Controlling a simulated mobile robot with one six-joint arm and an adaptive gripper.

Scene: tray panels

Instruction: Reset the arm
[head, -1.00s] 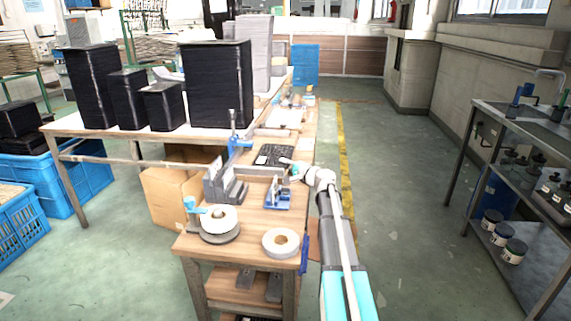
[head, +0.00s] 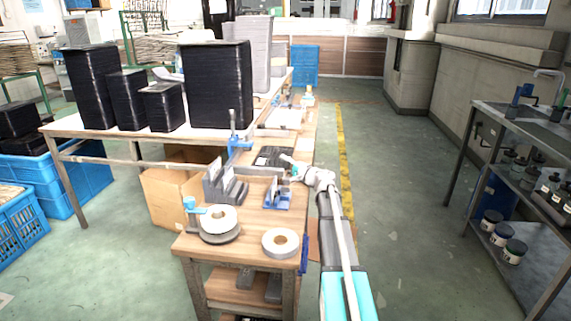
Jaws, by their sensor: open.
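My arm reaches forward from the bottom of the head view along the right side of the wooden workbench (head: 262,218). My gripper (head: 287,160) is at the arm's far end, small in the picture, over the bench's right part. It is open, and I see nothing held in it. It is close to a black tray panel (head: 268,156) lying on the bench. I cannot tell whether it touches the panel. A blue fixture (head: 277,196) stands on the bench just nearer than the gripper.
Tape rolls (head: 281,242) sit at the bench's near end, and a grey slotted holder (head: 225,184) stands at left. Tall black stacks (head: 217,85) stand on the long table behind. A metal shelf (head: 530,170) is at right. The aisle floor (head: 395,200) between is clear.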

